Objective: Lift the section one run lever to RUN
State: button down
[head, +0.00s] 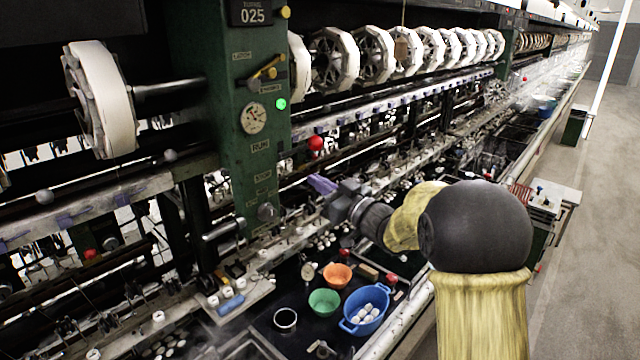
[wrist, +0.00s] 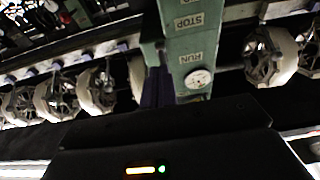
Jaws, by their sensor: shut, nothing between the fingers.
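The green post (head: 225,120) of section 025 carries a RUN label (head: 260,146) with a STOP label (head: 262,178) below it. A red ball knob (head: 316,143), which looks like the lever's end, stands just right of the post, about level with RUN in the picture; its shaft is hard to make out. My gripper (head: 320,184) is shut and empty, below the knob and apart from it in the picture. In the wrist view the shut purple fingers (wrist: 158,88) overlap the post's edge, beside upside-down RUN (wrist: 193,57) and STOP (wrist: 190,22) labels; no red knob shows there.
A green lamp (head: 281,104) is lit beside the round gauge (head: 254,118). White reels (head: 375,54) line the machine behind. Below my arm lie a blue basin (head: 364,309), a green bowl (head: 324,302) and an orange bowl (head: 338,275). The aisle floor (head: 590,230) at right is clear.

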jog(key=b+v, duration=0.6)
jog(key=v, duration=1)
jog(key=shift+b, duration=0.4)
